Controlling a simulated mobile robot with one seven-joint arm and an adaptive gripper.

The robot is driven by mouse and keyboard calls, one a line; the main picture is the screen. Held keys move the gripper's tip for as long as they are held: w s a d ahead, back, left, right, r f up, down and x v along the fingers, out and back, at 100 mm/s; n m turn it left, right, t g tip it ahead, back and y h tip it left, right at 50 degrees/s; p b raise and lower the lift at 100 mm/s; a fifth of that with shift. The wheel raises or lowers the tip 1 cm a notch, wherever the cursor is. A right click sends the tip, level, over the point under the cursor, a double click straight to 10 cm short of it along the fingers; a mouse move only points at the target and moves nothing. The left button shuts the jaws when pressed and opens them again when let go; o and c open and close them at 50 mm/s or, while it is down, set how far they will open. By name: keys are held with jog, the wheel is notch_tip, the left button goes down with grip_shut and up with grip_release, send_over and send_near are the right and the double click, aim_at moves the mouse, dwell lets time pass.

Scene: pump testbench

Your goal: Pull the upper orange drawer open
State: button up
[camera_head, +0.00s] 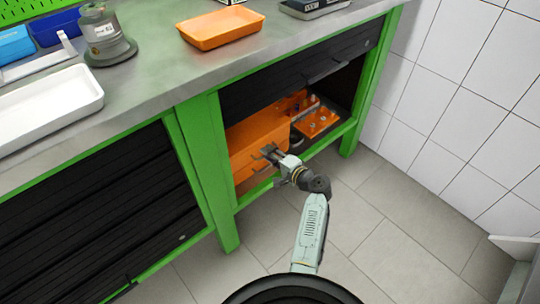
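An orange drawer unit (246,138) stands inside the open right bay of the green-framed workbench, behind the green post. Its front is partly hidden by my gripper, and I cannot clearly make out the line between the upper and lower drawers. No drawer visibly stands out from the unit. My gripper (268,153) is right in front of the orange front, its fingers pointing left toward it. At this size I cannot tell whether the fingers touch a handle or how far apart they are.
A black shutter (300,75) is partly raised above the bay. An orange plate with small parts (318,122) lies right of the unit. The bench top holds an orange tray (220,29), a white tray (45,103) and a grey round device (105,38). The tiled floor in front is clear.

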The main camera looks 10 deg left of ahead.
grip_shut()
dwell(0.7)
